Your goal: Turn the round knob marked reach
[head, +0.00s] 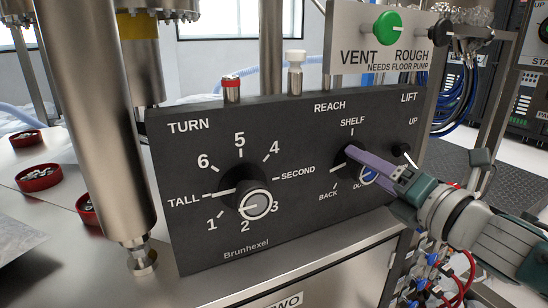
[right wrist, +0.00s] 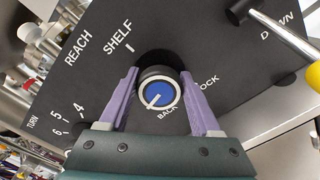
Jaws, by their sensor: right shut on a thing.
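The reach knob (head: 369,175) sits on the black panel (head: 300,215) under the word REACH, with SHELF, BACK and a partly covered DOCK marked around it. In the right wrist view the knob (right wrist: 158,92) has a blue face, a pale ring and a white pointer line slanting to the lower left. My right gripper (head: 359,163) is shut on this knob, its purple fingers on either side of it; they also show in the right wrist view (right wrist: 160,82). In the head view the fingers hide much of the knob. My left gripper is not in view.
A numbered turn knob (head: 257,204) is left on the same panel. A lift lever (head: 402,152) stands close to my right gripper. Above is a green vent/rough knob (head: 387,28). A steel column (head: 95,110) stands at the left.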

